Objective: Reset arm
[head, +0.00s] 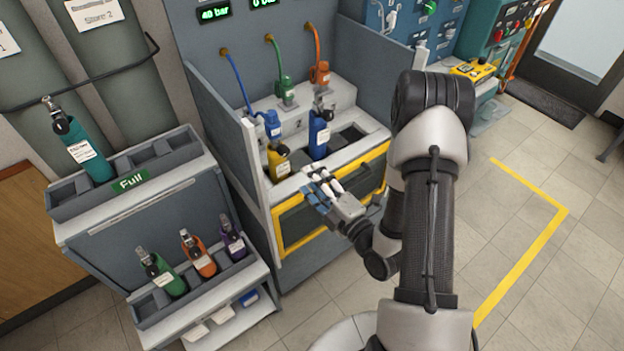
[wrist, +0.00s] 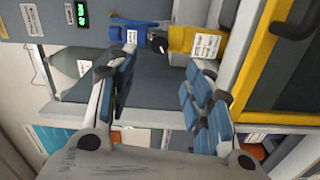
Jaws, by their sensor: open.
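My gripper (head: 322,191) is open and empty in the head view, in front of the testbench (head: 375,143) near its yellow-framed door. In the wrist view my gripper (wrist: 160,85) shows two spread fingers with blue pads and nothing between them. My arm runs from the lower right of the head view to the bench front. A yellow cylinder (head: 279,163) and a blue cylinder (head: 318,138) stand in the bench just beyond the gripper, apart from it. The yellow cylinder also shows in the wrist view (wrist: 188,39), beyond the fingertips.
Blue, green and orange hoses (head: 236,85) with connectors hang at the bench back. A rack marked Full (head: 128,182) at the left holds a teal cylinder (head: 82,148) above and green, orange and purple ones below. The tiled floor (head: 545,270) at the right is clear.

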